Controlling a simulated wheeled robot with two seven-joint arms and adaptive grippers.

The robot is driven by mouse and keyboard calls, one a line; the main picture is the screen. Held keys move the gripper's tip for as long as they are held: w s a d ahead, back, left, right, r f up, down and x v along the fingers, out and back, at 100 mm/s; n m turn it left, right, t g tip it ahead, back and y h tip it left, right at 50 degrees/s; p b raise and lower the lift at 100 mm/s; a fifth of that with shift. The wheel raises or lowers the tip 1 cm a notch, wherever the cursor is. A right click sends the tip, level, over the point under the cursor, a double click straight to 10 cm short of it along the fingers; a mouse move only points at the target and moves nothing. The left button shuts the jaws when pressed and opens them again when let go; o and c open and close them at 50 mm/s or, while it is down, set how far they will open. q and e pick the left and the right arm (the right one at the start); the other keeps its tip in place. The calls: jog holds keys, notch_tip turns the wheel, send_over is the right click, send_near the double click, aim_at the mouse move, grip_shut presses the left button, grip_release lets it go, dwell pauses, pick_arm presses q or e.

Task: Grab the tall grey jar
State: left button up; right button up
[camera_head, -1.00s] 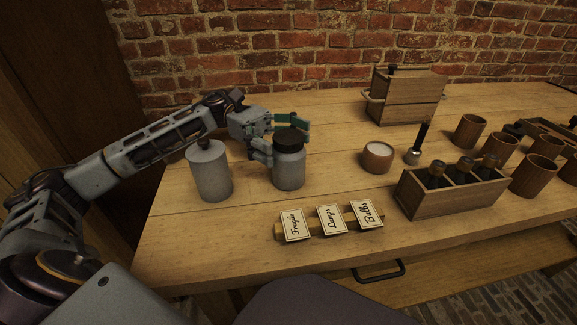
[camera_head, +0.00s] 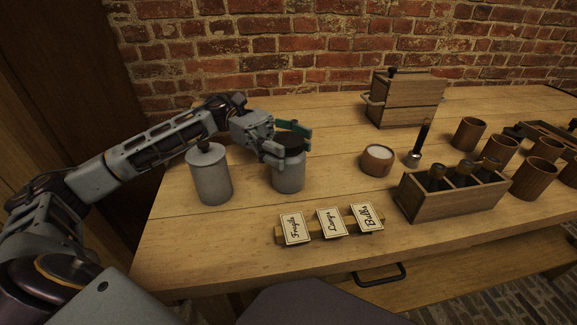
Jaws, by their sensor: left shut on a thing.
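Two grey jars stand upright on the wooden table. The taller, slimmer grey jar (camera_head: 210,176) with a small dark knob on top is on the left, below my left forearm. The shorter, wider grey jar (camera_head: 289,177) with a broad dark lid is to its right. My left gripper (camera_head: 289,146) is shut around the upper part of the shorter jar, one finger at its front left and the other behind its lid. That jar appears to rest on the table. The taller jar is not held. My right gripper is not in view.
Label cards on a wooden strip (camera_head: 331,223) lie in front of the jars. A small bowl of white stuff (camera_head: 377,160) and a wooden rack with dark bottles (camera_head: 452,197) are to the right. Several wooden cups and a wooden box (camera_head: 404,99) stand farther off.

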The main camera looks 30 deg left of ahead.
pick_arm(q)
jog(key=c, duration=0.5)
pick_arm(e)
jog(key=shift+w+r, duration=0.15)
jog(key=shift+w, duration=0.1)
pick_arm(q)
jog(key=shift+r, duration=0.1)
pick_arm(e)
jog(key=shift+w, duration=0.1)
pick_arm(q)
notch_tip(320, 180, up, 5)
jog(key=shift+r+p, duration=0.2)
jog(key=shift+p, duration=0.75)
jog(key=shift+r+p, duration=1.9)
jog(key=shift+r, duration=4.35)
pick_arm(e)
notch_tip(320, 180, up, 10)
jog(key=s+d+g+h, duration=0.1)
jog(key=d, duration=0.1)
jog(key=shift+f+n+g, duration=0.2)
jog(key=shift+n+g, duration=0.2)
